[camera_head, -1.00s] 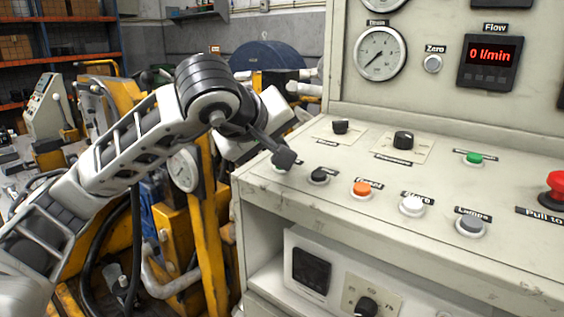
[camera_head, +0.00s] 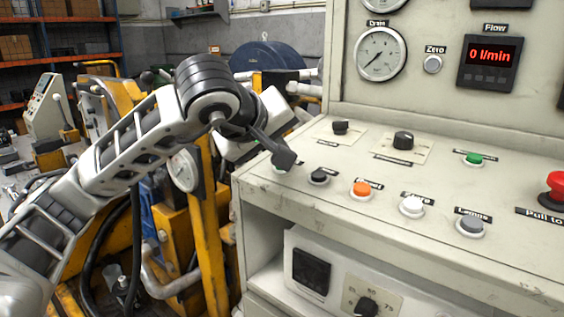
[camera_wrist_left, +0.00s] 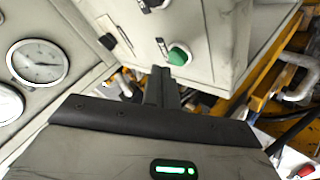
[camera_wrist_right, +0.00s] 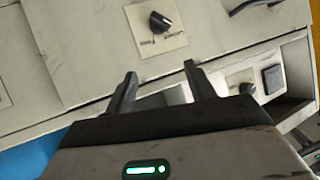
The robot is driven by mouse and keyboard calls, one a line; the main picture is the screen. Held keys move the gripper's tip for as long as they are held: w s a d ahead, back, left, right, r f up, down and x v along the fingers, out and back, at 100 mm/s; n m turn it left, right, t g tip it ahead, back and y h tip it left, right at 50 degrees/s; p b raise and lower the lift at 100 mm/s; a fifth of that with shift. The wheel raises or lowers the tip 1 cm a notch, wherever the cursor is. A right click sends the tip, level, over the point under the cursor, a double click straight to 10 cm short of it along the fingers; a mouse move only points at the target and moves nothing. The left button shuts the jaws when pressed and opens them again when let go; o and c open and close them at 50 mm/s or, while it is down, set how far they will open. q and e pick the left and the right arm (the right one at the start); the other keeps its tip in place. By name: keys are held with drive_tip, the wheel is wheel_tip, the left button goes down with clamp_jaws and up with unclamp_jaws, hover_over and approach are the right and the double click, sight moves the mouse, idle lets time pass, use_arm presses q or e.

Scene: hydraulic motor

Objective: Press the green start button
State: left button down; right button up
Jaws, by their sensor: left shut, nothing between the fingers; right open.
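A green button (camera_wrist_left: 178,55) in a white collar shows in the left wrist view, just ahead of the fingertips. My left gripper (camera_wrist_left: 162,75) is shut and empty. In the head view my left gripper (camera_head: 284,158) is at the console's left edge and hides most of a button there; whether it touches cannot be told. Another green button (camera_head: 474,158) sits further right on the console top, well apart from that gripper. My right gripper (camera_wrist_right: 160,82) is open and empty in its wrist view, out of the head view.
The console top (camera_head: 320,195) also carries a black button (camera_head: 318,176), an orange button (camera_head: 361,189), a white button (camera_head: 412,206), a grey button (camera_head: 470,226) and a red mushroom button (camera_head: 556,187). A black knob (camera_wrist_right: 160,22) is ahead of my right gripper. Yellow machinery stands left of the console.

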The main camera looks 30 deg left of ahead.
use_arm(q)
drive_tip(key=shift+f, duration=0.1)
idle(0.4)
drive_tip(key=shift+f+b, duration=0.3)
drive_tip(key=shift+b, duration=0.05)
drive_tip(key=shift+w, duration=0.1)
drive_tip(key=shift+f+b, duration=0.4)
drive_tip(key=shift+f, duration=0.05)
idle(0.4)
drive_tip(key=shift+r, duration=0.1)
drive_tip(key=shift+r+p, duration=0.7)
drive_tip(key=shift+r, duration=0.05)
